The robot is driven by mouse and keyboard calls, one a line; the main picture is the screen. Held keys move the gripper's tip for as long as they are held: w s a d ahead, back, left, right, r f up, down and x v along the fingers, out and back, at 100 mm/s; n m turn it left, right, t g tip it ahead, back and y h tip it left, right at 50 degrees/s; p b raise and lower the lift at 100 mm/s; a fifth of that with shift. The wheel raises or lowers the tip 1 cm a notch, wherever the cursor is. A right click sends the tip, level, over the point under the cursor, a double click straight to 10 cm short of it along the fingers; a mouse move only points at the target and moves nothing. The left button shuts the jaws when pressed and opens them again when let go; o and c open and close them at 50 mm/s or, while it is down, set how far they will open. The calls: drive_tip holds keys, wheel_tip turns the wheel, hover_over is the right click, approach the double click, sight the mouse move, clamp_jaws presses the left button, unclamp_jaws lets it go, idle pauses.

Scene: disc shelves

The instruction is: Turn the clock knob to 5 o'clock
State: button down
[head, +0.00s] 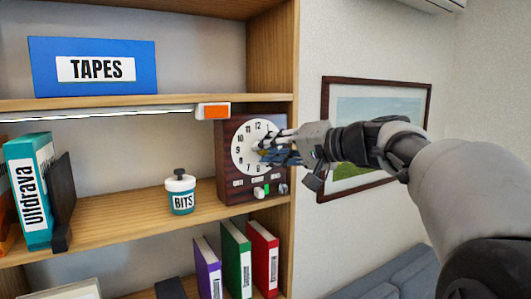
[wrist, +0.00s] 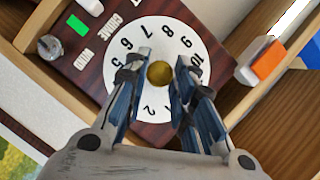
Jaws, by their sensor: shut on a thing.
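The clock is a dark red-brown box (head: 228,188) with a white numbered dial (head: 243,135), standing on the middle shelf at its right end. In the wrist view the dial (wrist: 152,30) appears rotated, with a round brass knob (wrist: 160,74) at its centre. My gripper (head: 264,151) reaches in from the right in front of the dial. In the wrist view the gripper (wrist: 160,80) has its blue-grey fingers on both sides of the knob, shut on it. The fingers cover parts of the dial; I cannot make out any pointer or which hour the knob marks.
A green button (wrist: 77,24) and a small knob (wrist: 50,46) are on the clock's lower front. A framed picture (head: 375,90) hangs right.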

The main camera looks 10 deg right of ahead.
idle(0.4)
drive_tip(key=c, duration=1.3)
unclamp_jaws()
drive_tip(key=shift+c, duration=0.2)
drive_tip(key=shift+s+d, duration=0.1)
drive_tip(key=v, duration=1.1)
drive_tip(key=shift+s+d, duration=0.15)
drive_tip(key=shift+s, duration=0.2)
drive_tip(key=shift+r, duration=0.1)
